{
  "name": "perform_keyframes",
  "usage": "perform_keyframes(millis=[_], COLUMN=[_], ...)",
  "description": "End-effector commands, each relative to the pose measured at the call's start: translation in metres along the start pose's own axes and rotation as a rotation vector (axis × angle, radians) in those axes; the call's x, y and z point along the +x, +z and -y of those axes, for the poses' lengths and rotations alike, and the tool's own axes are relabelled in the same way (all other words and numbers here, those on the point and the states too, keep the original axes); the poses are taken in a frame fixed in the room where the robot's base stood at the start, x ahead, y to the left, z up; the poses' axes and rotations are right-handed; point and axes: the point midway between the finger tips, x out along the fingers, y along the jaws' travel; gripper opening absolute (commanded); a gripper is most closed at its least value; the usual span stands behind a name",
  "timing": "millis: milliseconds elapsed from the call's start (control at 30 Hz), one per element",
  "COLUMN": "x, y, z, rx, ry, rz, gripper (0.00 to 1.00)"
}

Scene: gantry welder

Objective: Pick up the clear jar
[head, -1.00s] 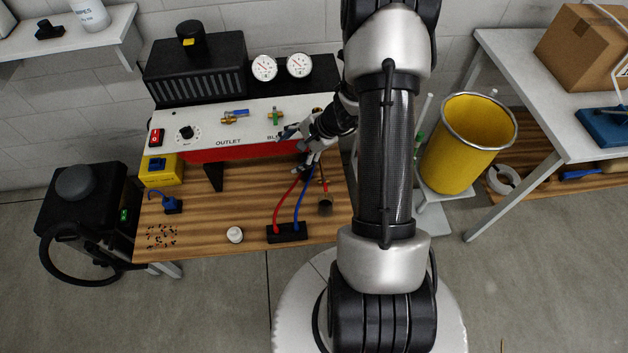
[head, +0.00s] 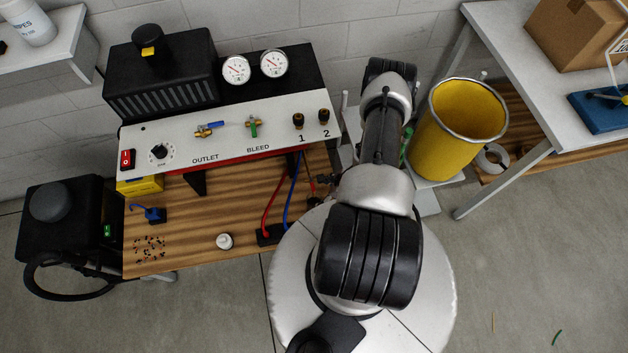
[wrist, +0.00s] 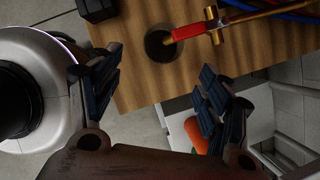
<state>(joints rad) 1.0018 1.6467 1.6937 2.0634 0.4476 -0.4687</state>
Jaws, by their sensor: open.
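A round, dark-looking vessel (wrist: 160,44), which seems to be the clear jar, stands near the edge of the wooden bench top in the wrist view. A red and brass torch-like tool (wrist: 190,32) reaches over its rim from the right. In the head view, the likely jar is a small dark shape (head: 313,203) at the bench's right front, partly hidden by my arm. My gripper (wrist: 158,88) is open and empty in the wrist view, its fingers apart on either side below the vessel, not touching it.
Red and blue hoses (head: 281,205) run from the panel (head: 225,140) to a black block (head: 268,236). A small white item (head: 224,241) stands at the bench front. A yellow bin (head: 455,135) is to the right. An orange object (wrist: 195,134) lies beside the bench.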

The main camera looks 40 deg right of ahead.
Motion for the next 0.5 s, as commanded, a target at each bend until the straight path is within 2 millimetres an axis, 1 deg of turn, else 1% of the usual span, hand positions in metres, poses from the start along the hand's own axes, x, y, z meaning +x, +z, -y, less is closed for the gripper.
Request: perform_keyframes(millis=[33,233,300,400,500], x=[0.017,0.058,0.069,0.078,0.081], y=[-0.001,-0.001,0.000,0.000,0.001], z=[-0.001,-0.001,0.000,0.000,0.000], rx=[-0.003,-0.003,-0.004,-0.002,-0.002], ry=[0.002,0.002,0.001,0.000,0.000], rz=[0.000,0.000,0.000,0.000,0.000], gripper=[0.71,0.71,0.71,0.71,0.71])
